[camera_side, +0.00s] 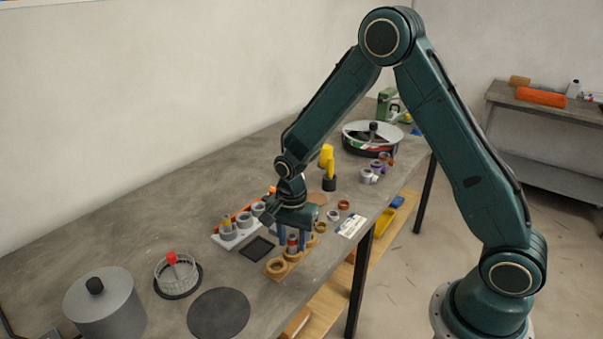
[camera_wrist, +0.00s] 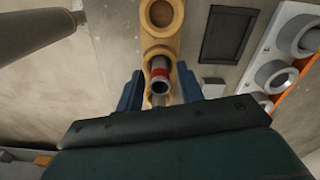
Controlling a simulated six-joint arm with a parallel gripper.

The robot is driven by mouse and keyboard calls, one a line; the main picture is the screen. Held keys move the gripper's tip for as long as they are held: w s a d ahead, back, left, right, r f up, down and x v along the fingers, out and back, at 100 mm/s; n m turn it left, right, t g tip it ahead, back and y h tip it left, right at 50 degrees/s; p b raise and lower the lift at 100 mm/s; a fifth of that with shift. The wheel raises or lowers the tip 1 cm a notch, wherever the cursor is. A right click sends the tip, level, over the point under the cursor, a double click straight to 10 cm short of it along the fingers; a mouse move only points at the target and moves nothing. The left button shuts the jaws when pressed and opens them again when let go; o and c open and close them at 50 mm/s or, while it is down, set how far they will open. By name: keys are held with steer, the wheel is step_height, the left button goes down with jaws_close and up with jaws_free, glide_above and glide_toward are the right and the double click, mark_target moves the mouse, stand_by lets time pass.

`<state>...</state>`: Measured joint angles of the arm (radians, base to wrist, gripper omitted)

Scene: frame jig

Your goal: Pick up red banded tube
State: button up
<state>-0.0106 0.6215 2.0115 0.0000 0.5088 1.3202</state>
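The red banded tube (camera_wrist: 160,80) is a grey tube with a red band, standing in a hole of the tan wooden rack in the wrist view. It also shows in the side view (camera_side: 292,243), partly hidden by my fingers. The wooden rack (camera_wrist: 159,28) has a row of round holes, and its near hole (camera_side: 276,266) looks empty. My gripper (camera_wrist: 157,92) is open, with one blue finger on each side of the tube. Gaps show between the fingers and the tube. In the side view my gripper (camera_side: 292,238) is low over the rack.
A white tray with grey cups (camera_side: 229,232) stands beside the rack, with a dark square pad (camera_side: 258,248) between them. A white card (camera_side: 352,224) and small rings (camera_side: 343,205) lie nearby. A yellow tool (camera_side: 327,160) stands behind. The table's front edge is close.

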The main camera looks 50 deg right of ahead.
mark_target(292, 236)
jaws_close()
steer(key=shift+r, duration=0.15)
step_height(292, 236, up, 20)
stand_by(0.7)
stand_by(0.6)
steer(key=shift+r, duration=1.35)
